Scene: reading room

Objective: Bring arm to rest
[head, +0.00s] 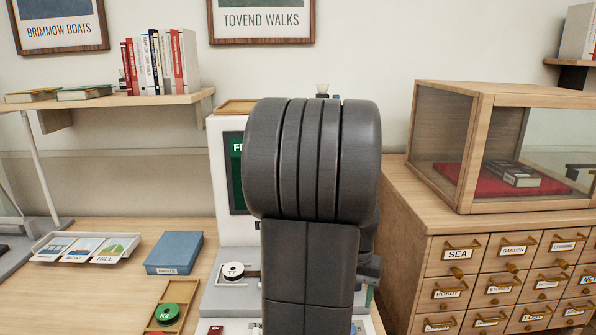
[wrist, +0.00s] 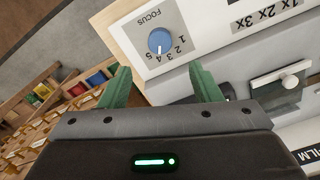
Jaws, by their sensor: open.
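In the wrist view my gripper (wrist: 161,85) is open, with its two green fingers apart and nothing between them. The fingers point at a white machine panel with a blue focus dial (wrist: 160,41), which shows just beyond and between them. In the head view my dark arm stands upright in the middle and covers much of the white reader machine (head: 226,230). The gripper itself cannot be made out there behind the arm. I cannot tell whether the fingers touch the panel.
Left on the desk are a blue box (head: 174,253), a card rack (head: 40,258) and a wooden tray with a green reel (head: 166,314). Right stand a drawer cabinet (head: 407,215) and glass-sided case (head: 468,150). A bookshelf (head: 60,106) hangs upper left.

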